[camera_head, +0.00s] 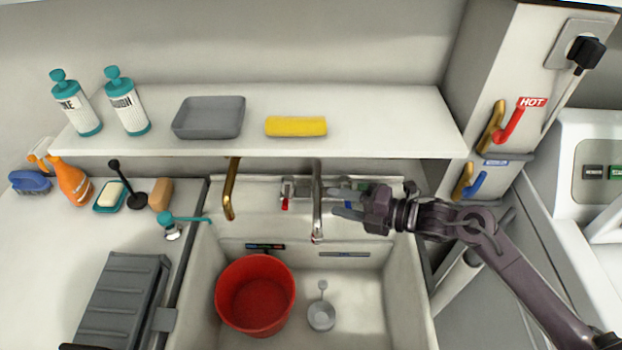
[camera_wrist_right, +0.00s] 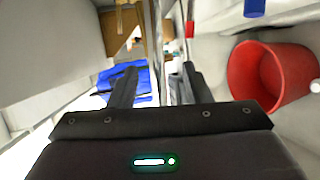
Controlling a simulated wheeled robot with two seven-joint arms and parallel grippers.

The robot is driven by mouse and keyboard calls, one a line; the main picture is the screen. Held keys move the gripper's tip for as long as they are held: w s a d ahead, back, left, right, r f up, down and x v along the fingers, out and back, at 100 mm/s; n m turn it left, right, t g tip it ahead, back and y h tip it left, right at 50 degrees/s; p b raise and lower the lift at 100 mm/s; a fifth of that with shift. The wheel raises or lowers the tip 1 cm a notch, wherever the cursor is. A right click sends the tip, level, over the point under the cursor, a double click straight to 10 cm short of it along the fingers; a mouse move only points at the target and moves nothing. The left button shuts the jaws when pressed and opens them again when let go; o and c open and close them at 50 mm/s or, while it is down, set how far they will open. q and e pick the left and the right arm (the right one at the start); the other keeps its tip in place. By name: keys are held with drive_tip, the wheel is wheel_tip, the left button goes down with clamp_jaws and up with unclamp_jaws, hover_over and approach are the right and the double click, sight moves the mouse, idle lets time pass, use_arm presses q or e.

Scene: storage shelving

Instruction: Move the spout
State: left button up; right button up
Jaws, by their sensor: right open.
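The spout (camera_head: 317,207) is a slim silver tube that comes forward from the wall fitting over the middle of the sink (camera_head: 372,270). My right gripper (camera_head: 334,202) reaches in from the right, its open fingers just right of the spout and pointing at it. In the right wrist view the open gripper (camera_wrist_right: 155,82) has nothing between its fingertips, and a pale metal tube (camera_wrist_right: 152,35) runs beyond them. I cannot tell whether a finger touches the spout.
A red bucket (camera_head: 256,294) and a strainer (camera_head: 321,315) are in the sink. A brass pipe (camera_head: 230,190) hangs left of the spout. A shelf (camera_head: 370,118) with a yellow roll (camera_head: 296,126) overhangs the tap. Hot and cold handles are on the right wall.

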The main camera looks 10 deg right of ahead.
sight(313, 195)
drive_tip(key=p+x, duration=0.1)
drive_tip(key=x, duration=0.5)
drive_tip(key=shift+w+a+p, duration=0.1)
drive_tip(key=shift+a+p, duration=0.2)
drive_tip(key=shift+a, duration=0.15)
drive_tip(key=shift+w+a, duration=0.1)
drive_tip(key=shift+a, duration=0.15)
use_arm(q)
drive_tip(key=shift+s+a+r, duration=0.1)
drive_tip(key=shift+s+r, duration=0.7)
use_arm(e)
drive_tip(key=shift+f, duration=0.1)
clamp_jaws()
